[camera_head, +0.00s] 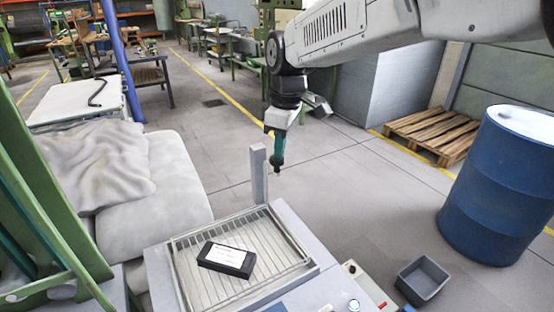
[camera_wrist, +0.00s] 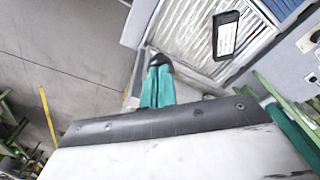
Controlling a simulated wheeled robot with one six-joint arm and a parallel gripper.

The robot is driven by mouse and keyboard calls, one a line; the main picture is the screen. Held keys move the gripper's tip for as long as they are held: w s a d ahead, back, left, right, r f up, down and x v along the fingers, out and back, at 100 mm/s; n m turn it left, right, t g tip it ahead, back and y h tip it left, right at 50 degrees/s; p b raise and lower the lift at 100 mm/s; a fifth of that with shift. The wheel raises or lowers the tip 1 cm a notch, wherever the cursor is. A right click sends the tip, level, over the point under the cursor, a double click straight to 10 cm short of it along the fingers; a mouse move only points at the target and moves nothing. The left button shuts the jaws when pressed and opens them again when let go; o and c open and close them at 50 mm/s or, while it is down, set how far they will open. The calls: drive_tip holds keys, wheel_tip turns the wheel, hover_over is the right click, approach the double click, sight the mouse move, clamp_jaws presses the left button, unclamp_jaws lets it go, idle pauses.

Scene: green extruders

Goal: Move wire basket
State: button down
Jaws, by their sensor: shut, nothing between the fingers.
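The wire basket (camera_head: 266,232) is a shallow rectangular tray of metal wires on a grey stand. It also shows in the wrist view (camera_wrist: 190,40). A black box (camera_head: 227,260) with a white label lies in it; in the wrist view the box (camera_wrist: 227,34) is to the right of my fingertips. My gripper (camera_head: 277,169) is shut and empty, pointing down above and beyond the far side of the basket, apart from it. In the wrist view my green fingers (camera_wrist: 159,62) with dark tips are together near a corner of the basket.
A grey upright post (camera_head: 258,174) rises at the basket's far edge, close to my gripper. A couch-like white shape with cloth (camera_head: 150,190) is left. A blue barrel (camera_head: 497,190), grey bin (camera_head: 422,280) and wooden pallet (camera_head: 432,130) are right. Floor beyond the stand is clear.

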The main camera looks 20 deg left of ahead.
drive_tip(key=shift+f, duration=0.1)
wheel_tip(320, 180, down, 9)
drive_tip(key=d, duration=0.3)
idle(1.1)
drive_tip(key=shift+r, duration=0.25)
wheel_tip(320, 180, up, 8)
drive_tip(key=shift+d+f, duration=0.2)
drive_tip(key=shift+d, duration=0.2)
